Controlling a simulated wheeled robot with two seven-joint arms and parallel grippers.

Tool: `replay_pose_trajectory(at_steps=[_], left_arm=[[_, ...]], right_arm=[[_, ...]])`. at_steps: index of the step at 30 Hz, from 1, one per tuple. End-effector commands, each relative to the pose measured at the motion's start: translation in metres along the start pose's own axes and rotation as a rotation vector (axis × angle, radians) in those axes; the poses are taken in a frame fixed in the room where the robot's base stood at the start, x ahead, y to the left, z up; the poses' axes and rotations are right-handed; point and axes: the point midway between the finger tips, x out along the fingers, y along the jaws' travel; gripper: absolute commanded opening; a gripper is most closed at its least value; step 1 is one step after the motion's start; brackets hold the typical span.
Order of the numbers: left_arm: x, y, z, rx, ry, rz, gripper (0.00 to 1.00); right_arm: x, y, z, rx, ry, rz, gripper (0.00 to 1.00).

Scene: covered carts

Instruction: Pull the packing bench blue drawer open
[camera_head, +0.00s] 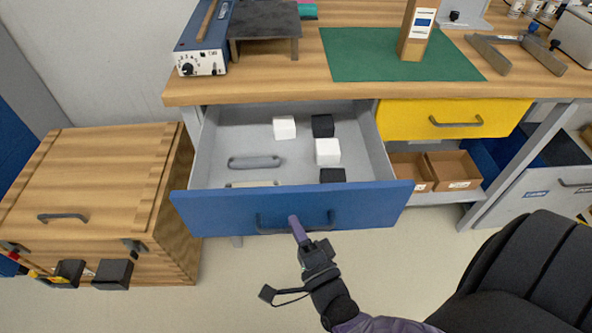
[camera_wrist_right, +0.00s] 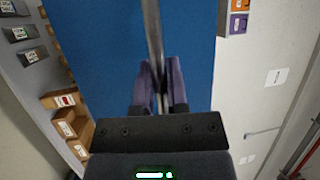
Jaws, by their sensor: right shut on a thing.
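The blue drawer (camera_head: 230,213) of the packing bench is pulled out, and its grey interior is visible from above. White and black blocks and a grey handle-shaped piece lie inside. A dark bar handle (camera_head: 268,224) runs across its front. In the right wrist view the fingers (camera_wrist_right: 160,90) pinch the grey handle bar (camera_wrist_right: 154,35) in front of the blue drawer front (camera_wrist_right: 100,60). My left gripper is not in view.
A yellow drawer (camera_head: 400,120) beside it is shut. Cardboard bins (camera_head: 452,168) sit on a shelf below. A wooden crate (camera_head: 100,180) stands close to the left. The bench top (camera_head: 270,90) holds a blue device, a green mat and tools.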

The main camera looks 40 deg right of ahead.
Motion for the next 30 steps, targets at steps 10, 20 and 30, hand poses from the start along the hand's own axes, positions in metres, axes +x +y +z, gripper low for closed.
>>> replay_pose_trajectory(at_steps=[10,20,30], left_arm=[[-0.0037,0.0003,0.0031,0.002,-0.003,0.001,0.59],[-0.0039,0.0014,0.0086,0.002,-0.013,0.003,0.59],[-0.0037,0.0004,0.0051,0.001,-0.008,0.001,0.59]], right_arm=[[-0.0133,-0.0022,0.0056,0.000,-0.001,0.001,0.00],[-0.0132,-0.0019,0.0057,0.000,-0.001,0.002,0.28],[-0.0129,-0.0023,0.0055,0.000,0.000,0.000,0.53]])
